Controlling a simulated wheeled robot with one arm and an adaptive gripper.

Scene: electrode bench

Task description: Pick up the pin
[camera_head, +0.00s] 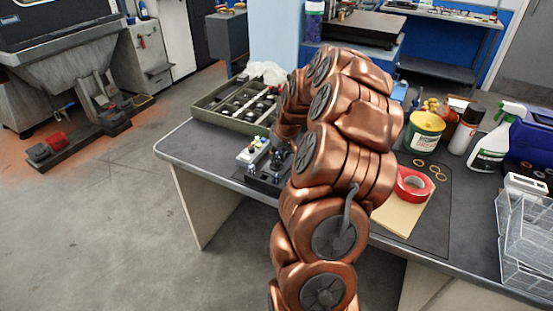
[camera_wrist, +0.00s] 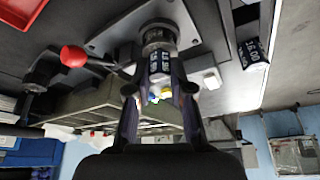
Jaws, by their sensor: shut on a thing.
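The pin (camera_wrist: 160,62) appears in the wrist view as a dark upright cylinder with white lettering, at top centre. My gripper (camera_wrist: 160,90) has one finger on each side of its near end and is shut on it. The pin's far end meets a round metal collar (camera_wrist: 158,34) on a grey plate (camera_wrist: 110,40); I cannot tell whether it is still seated there. In the head view my gripper (camera_head: 279,157) is small and mostly behind my copper arm, over a black fixture (camera_head: 262,180) at the bench's front left. The pin cannot be made out there.
A lever with a red ball (camera_wrist: 73,56) is close left of the pin in the wrist view; another lettered dark cylinder (camera_wrist: 253,54) is right.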

